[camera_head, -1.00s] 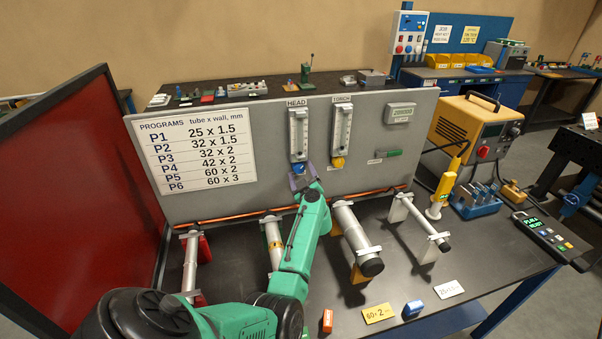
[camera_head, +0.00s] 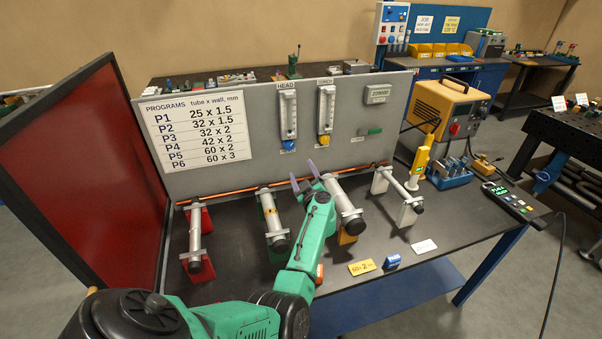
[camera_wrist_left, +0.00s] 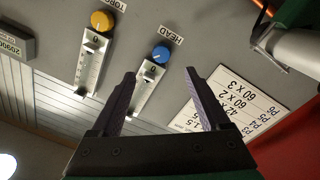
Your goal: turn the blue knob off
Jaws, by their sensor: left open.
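The blue knob (camera_head: 289,146) sits at the foot of the HEAD flow meter (camera_head: 288,112) on the grey panel. In the left wrist view the round blue knob (camera_wrist_left: 161,54) is unobstructed beyond the fingertips, with a small light mark on its face. My left gripper (camera_head: 303,181) is open and empty, in front of the panel and lower than the knob in the head view. In the wrist view its two fingers (camera_wrist_left: 160,78) are spread wide and apart from the knob. My right gripper is in neither view.
The yellow knob (camera_head: 324,140) of the TORCH meter is right of the blue one. A copper tube (camera_head: 240,195) runs along the panel's foot. Clamped steel tubes (camera_head: 342,205) stand on the table near my left arm. A red screen (camera_head: 90,160) stands at left.

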